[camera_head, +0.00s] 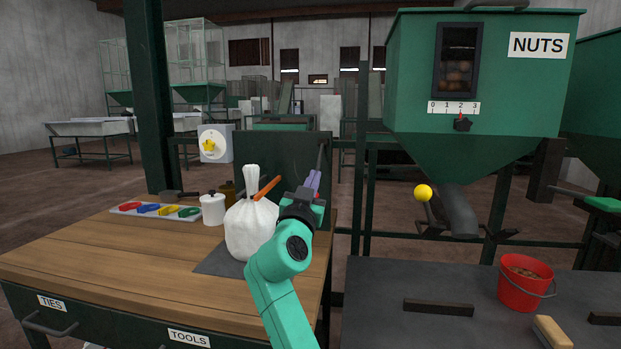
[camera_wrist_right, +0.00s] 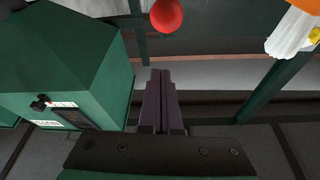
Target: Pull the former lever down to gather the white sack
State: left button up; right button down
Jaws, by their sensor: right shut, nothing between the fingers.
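The white sack (camera_head: 250,230) stands upright on a dark mat on the wooden bench, its neck gathered upward. An orange bar (camera_head: 266,187) is at its neck; whether it touches is unclear. The sack also shows at the top right of the right wrist view (camera_wrist_right: 288,38). A red ball knob (camera_wrist_right: 167,15), seemingly the former lever's, is beyond my fingertips in that view, with a gap between. In the head view, my arm and gripper largely hide it. My right gripper (camera_head: 312,181), with purple fingers, is shut and empty, right of the sack neck. My left gripper is out of view.
A dark green panel (camera_head: 290,155) stands behind the sack. A tray of coloured ties (camera_head: 155,210) and a white pot (camera_head: 213,209) are left. The NUTS hopper (camera_head: 410,75), a yellow ball knob (camera_head: 423,192) and a red bucket (camera_head: 524,285) are right.

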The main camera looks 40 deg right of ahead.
pick_arm(q)
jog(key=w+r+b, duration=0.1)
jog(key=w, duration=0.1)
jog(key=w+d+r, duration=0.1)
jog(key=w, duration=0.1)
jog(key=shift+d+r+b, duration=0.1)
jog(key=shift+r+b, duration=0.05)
jog(key=shift+b, duration=0.25)
pick_arm(e)
jog(key=f+v, duration=0.1)
jog(key=v, duration=0.7)
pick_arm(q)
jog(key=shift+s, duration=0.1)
pick_arm(e)
jog(key=shift+f, duration=0.1)
